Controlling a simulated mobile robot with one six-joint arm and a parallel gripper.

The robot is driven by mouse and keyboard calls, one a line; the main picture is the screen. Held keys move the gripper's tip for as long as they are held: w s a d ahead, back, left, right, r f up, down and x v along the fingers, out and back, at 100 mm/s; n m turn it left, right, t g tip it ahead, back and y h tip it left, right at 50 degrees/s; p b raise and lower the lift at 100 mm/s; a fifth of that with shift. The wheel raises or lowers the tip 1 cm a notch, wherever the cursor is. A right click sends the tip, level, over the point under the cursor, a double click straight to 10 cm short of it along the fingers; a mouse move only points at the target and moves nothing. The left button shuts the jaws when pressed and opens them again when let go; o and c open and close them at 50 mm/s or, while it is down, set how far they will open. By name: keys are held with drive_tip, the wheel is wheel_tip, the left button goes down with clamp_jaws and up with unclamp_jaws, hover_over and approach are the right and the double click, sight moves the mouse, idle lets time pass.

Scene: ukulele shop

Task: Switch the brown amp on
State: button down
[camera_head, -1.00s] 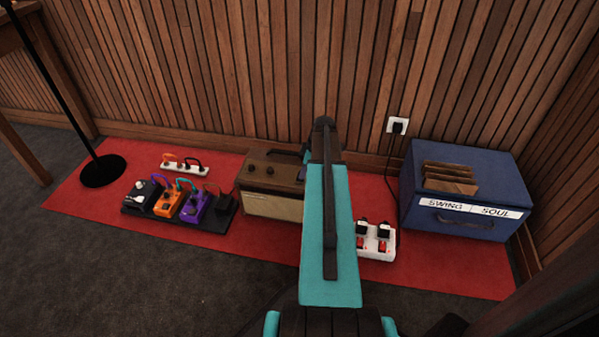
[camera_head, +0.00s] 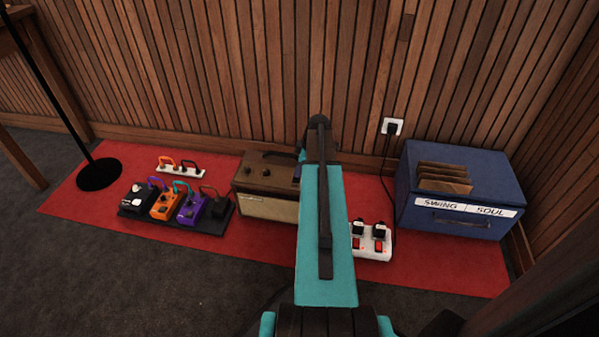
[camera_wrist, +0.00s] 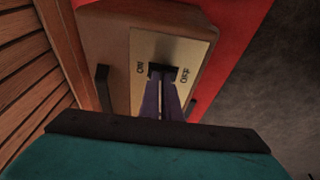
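The brown amp (camera_head: 266,183) stands upright on the red mat. It has a cream front and dark knobs on top, and my arm hides its right side in the head view. In the wrist view, a pale panel (camera_wrist: 190,50) on the amp (camera_wrist: 95,40) has a dark switch slot (camera_wrist: 163,68) between two small labels, which seem to read ON and OFF. My gripper (camera_wrist: 163,80) has its purple fingers close together, with their tips at the slot. The fingers hide most of the switch, so its position and any contact cannot be told.
A pedal board (camera_head: 180,222) and white power strip (camera_head: 181,171) lie left of the amp. A white switched socket block (camera_head: 372,241) and blue record box (camera_head: 450,190) are to the right. A slatted wall (camera_head: 230,80) is close behind. Grey floor (camera_head: 130,280) is clear in front.

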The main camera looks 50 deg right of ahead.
drive_tip(key=shift+s+d, duration=0.1)
drive_tip(key=shift+r+p, duration=1.05)
drive_tip(key=shift+r, duration=0.15)
drive_tip(key=a+p+v, duration=0.1)
drive_tip(key=p+v, duration=0.3)
drive_tip(key=v, duration=0.7)
drive_tip(key=shift+d+r+p, duration=0.3)
drive_tip(key=shift+r, duration=0.05)
drive_tip(key=shift+w, duration=0.2)
